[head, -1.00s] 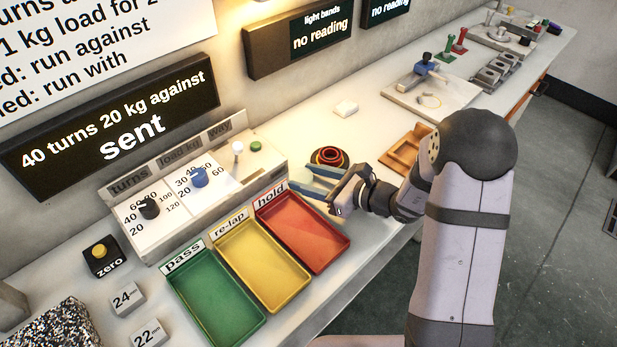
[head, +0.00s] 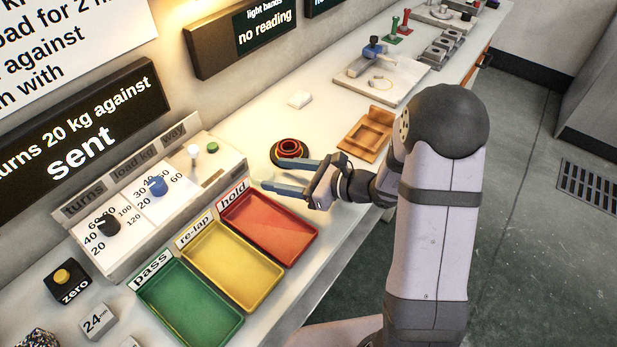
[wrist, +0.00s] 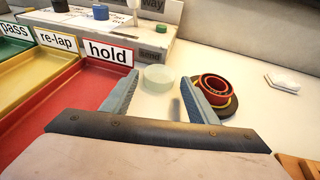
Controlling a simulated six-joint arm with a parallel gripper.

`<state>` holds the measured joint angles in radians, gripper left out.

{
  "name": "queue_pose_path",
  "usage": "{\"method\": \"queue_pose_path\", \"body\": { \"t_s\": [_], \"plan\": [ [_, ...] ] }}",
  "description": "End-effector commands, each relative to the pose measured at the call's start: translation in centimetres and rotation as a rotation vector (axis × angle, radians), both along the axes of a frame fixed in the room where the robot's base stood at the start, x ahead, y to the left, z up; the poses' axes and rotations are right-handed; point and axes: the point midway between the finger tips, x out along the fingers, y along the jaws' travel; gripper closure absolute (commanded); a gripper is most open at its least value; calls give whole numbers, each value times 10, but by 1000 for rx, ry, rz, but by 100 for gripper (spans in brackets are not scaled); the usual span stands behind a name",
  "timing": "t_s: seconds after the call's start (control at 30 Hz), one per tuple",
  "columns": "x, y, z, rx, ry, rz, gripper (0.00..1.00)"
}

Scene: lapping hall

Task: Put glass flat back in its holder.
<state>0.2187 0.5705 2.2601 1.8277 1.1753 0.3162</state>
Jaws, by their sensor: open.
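A clear, faintly green glass disc, which looks like the glass flat (wrist: 158,78), lies on the bench beyond the corner of the hold tray. In the head view the glass flat (head: 262,174) is faint beside my fingertips. My gripper (head: 277,175) is open and empty. In the wrist view my gripper (wrist: 160,86) has one blue-grey finger on each side, with the disc just ahead of and between the tips. A brown wooden frame (head: 348,138) with recesses, possibly the holder, lies farther along the bench.
A stack of dark, red and yellow rings (wrist: 222,92) sits close by my right finger. The red hold tray (head: 270,228) is by the left finger. A control box (head: 120,243) stands behind the trays. A white block (head: 299,99) lies farther back.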

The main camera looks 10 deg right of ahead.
Motion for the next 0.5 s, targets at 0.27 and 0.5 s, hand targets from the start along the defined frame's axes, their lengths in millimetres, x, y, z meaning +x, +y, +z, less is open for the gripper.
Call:
{"method": "queue_pose_path", "body": {
  "t_s": [0.27, 0.5],
  "plan": [
    [-26, -42, 15, -1, -1, -6, 46],
    [-40, -62, 23, -1, -2, -3, 46]
  ]
}}
